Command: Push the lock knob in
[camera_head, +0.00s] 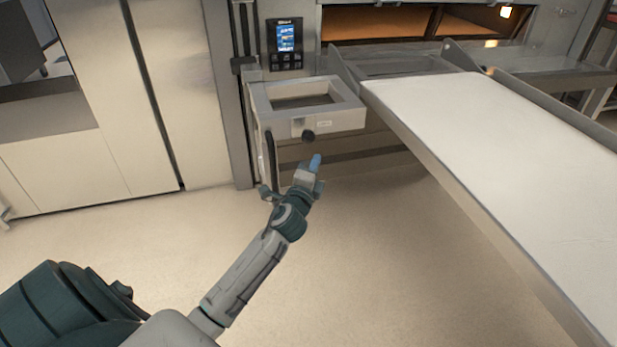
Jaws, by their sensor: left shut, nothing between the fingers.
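The lock knob (308,136) is a small dark round knob on the front face of a grey metal frame-like box (351,121), left of the long white loading board. My left gripper (315,161) has blue fingertips and is shut and empty. It appears just below and slightly right of the knob in the head view. A gap shows between the fingertips and the knob in the picture; how far apart they are in depth I cannot tell. How far in the knob sits is too small to tell. My right gripper is not in view.
The white loading board (500,130) with raised metal edges slopes across the right side. A lit oven opening (375,22) is behind it. A control panel (286,45) hangs above the box. A metal cabinet (90,165) stands at left. The floor (390,260) in front is clear.

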